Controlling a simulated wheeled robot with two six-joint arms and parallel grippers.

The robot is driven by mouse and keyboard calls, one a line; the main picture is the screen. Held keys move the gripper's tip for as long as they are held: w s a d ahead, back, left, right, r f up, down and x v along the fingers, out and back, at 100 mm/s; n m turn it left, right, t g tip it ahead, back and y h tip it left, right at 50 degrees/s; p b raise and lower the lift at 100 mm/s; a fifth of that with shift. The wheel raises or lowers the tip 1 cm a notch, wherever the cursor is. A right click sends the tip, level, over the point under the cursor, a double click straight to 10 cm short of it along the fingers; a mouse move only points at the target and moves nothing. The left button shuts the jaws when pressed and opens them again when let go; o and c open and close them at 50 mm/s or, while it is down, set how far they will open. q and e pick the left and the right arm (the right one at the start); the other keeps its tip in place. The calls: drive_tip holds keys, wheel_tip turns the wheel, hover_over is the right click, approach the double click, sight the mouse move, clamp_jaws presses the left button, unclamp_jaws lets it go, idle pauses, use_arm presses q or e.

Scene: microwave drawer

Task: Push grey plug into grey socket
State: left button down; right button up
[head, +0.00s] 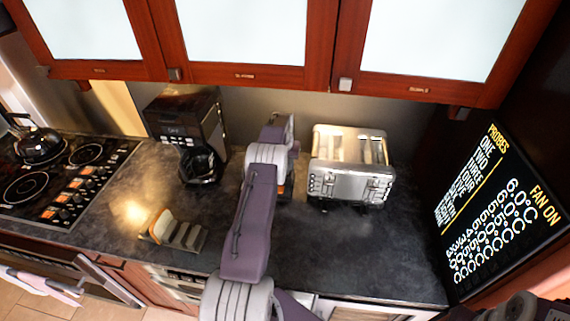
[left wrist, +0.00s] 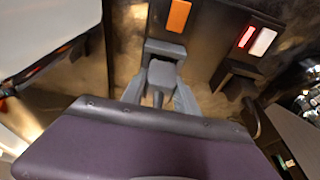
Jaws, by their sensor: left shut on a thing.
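In the left wrist view, my left gripper (left wrist: 160,92) is shut on the grey plug (left wrist: 162,74). The plug sits between the fingers, directly in front of a dark wall plate with an orange switch (left wrist: 179,15). A grey block at the plate, right behind the plug, looks like the grey socket (left wrist: 165,49). The plug overlaps it, and I cannot tell how deep it is in. In the head view, my left arm reaches to the back wall between the coffee machine and the toaster, and it hides the plug and socket.
A second wall plate (left wrist: 248,42) with a red light and white switch holds a dark plug (left wrist: 235,82) with a cable. The toaster (head: 350,168) stands close right of my arm, the coffee machine (head: 188,118) left. A toast rack (head: 175,232) lies nearer. The right counter front is clear.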

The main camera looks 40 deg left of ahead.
use_arm(q)
drive_tip(key=shift+s+b+x, duration=0.2)
drive_tip(key=shift+b+x, duration=0.5)
drive_tip(key=shift+x, duration=0.25)
drive_tip(key=c, duration=0.9)
unclamp_jaws()
drive_tip(key=shift+d, duration=0.15)
drive_tip(key=shift+o, duration=0.2)
drive_tip(key=b+v, duration=0.2)
drive_tip(key=v, duration=0.7)
